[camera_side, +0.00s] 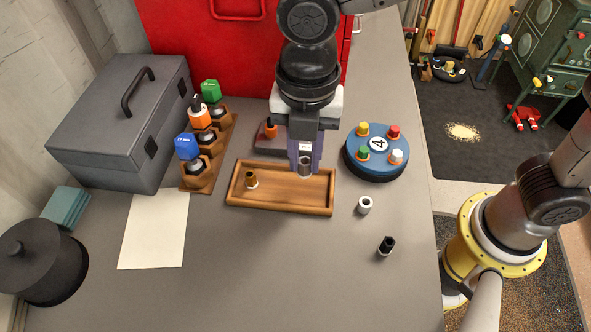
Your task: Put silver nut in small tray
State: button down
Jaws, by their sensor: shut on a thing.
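The small wooden tray (280,211) lies in the middle of the grey worktop, with low walls. A brass-coloured nut (251,180) stands inside it near the left end. My gripper (305,170) points down over the tray's right end, near its back wall. It is shut on the silver nut (304,166), which shows between the purplish fingers. The fingers partly hide the nut, and I cannot tell whether it touches the tray floor.
A white nut (364,205) and a black nut (387,246) stand right of the tray. A blue round base with coloured knobs (377,170) is close on the right. A wooden rack (207,160) and grey toolbox (118,125) stand left. The front worktop is clear.

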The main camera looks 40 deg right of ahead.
aim_at(296, 189)
jog(key=shift+w+a+f, duration=0.3)
jog(key=shift+f, duration=0.25)
jog(key=shift+w+a+f, duration=0.15)
jog(key=shift+f, duration=1.6)
jog(key=shift+f, duration=0.1)
jog(key=c, duration=0.8)
grip_release()
jog(key=shift+o, duration=0.2)
notch_tip(296, 189, up, 12)
